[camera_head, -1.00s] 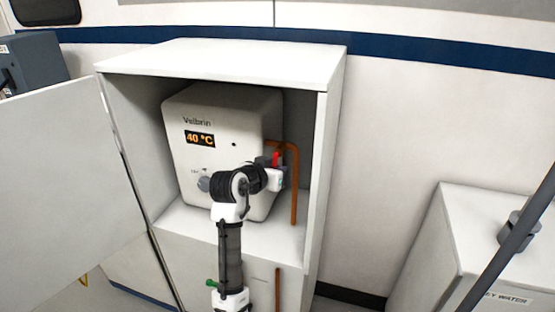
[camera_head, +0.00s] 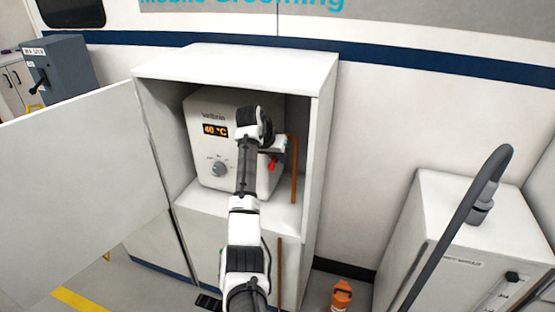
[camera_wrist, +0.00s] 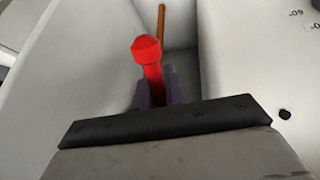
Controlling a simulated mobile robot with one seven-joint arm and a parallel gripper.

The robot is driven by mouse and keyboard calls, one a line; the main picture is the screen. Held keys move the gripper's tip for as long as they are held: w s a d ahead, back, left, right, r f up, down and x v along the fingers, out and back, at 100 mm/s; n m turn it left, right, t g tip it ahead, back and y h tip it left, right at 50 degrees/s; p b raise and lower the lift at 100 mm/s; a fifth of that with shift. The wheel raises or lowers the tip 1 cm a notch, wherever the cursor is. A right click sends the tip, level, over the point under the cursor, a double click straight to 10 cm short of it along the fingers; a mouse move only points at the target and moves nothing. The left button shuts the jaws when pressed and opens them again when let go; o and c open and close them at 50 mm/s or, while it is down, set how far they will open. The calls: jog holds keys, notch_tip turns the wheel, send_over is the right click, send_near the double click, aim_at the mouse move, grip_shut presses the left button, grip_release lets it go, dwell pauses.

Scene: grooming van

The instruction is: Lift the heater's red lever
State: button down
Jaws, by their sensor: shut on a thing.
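The heater (camera_head: 203,165) is a pale rounded box with a dial and a display reading 40 °C, inside an open cabinet. Its red lever (camera_head: 273,163) shows at its right side, just below the white end of my arm. In the wrist view the red lever (camera_wrist: 149,62) has a rounded knob and stands between the two dark fingers of my gripper (camera_wrist: 153,90), which is shut on it. In the head view my gripper (camera_head: 275,150) is small and partly hidden by my wrist, so the lever's exact angle is hard to tell.
The cabinet (camera_head: 325,120) closes in the heater, with its right wall near my gripper. An orange-brown pipe (camera_head: 294,170) runs down beside the lever. The open door (camera_head: 75,190) fills the left. A white tank (camera_head: 430,230) stands at right, and an orange bottle (camera_head: 341,296) on the floor.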

jog(key=shift+s+r+g+y, duration=0.2)
jog(key=shift+r+g+y, duration=0.2)
jog(key=shift+g, duration=0.7)
jog(key=c, duration=1.5)
grip_release()
jog(key=shift+o, duration=0.2)
jog(key=shift+a+f, duration=0.1)
